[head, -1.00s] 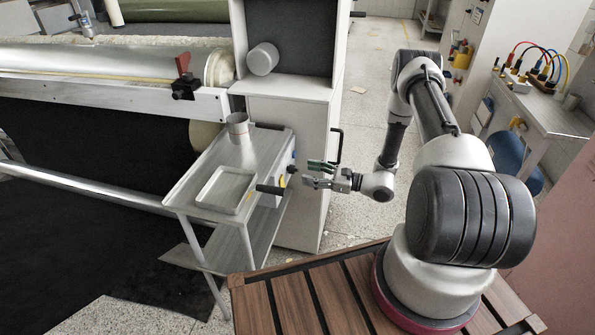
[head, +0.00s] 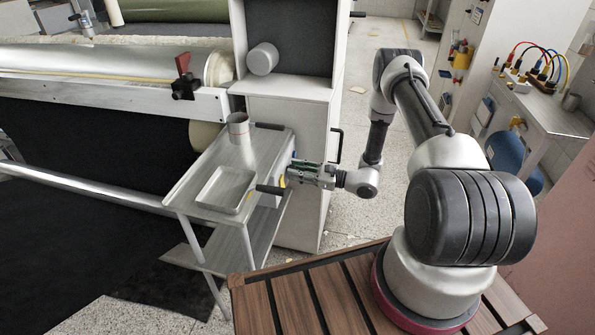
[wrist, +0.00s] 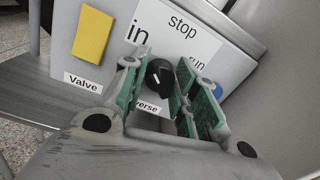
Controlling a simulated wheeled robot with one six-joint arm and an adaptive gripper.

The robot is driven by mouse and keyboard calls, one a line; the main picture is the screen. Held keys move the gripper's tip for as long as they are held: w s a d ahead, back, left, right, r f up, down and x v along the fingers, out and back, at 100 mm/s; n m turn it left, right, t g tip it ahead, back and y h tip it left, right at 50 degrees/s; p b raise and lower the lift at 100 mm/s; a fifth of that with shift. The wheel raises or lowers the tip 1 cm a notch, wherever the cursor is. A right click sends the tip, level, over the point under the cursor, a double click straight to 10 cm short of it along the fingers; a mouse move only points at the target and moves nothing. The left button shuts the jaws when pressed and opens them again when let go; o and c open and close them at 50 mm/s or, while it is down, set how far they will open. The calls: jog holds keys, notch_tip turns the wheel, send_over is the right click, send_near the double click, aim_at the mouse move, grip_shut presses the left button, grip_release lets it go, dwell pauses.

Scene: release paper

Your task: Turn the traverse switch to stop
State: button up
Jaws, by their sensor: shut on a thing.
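The traverse switch is a round black knob (wrist: 159,80) on a pale panel, seen in the wrist view. The printed words "in", "stop" and "run" stand around it, and part of a label ending in "verse" shows below. A pale mark shows on the knob, but I cannot tell clearly which word it points to. My gripper (wrist: 163,74) has its green-padded fingers on both sides of the knob and is shut on it. In the head view my gripper (head: 291,173) is at the panel by the trolley's right side, and hides the knob.
A yellow piece (wrist: 90,33) above a "Valve" label (wrist: 83,82) is left of the switch, and a blue part (wrist: 217,90) is right. A metal trolley (head: 185,190) with a tray (head: 222,207) and cup (head: 238,128) stands close by. A black handle (head: 270,189) sticks out.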

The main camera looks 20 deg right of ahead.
jog(key=shift+m, duration=0.4)
jog(key=m, duration=0.8)
jog(key=shift+w, duration=0.1)
jog(key=shift+m, duration=0.5)
jog(key=o, duration=1)
jog(key=shift+d, duration=0.15)
jog(key=v, duration=1.2)
jog(key=shift+w+r, duration=0.1)
jog(key=shift+r, duration=0.1)
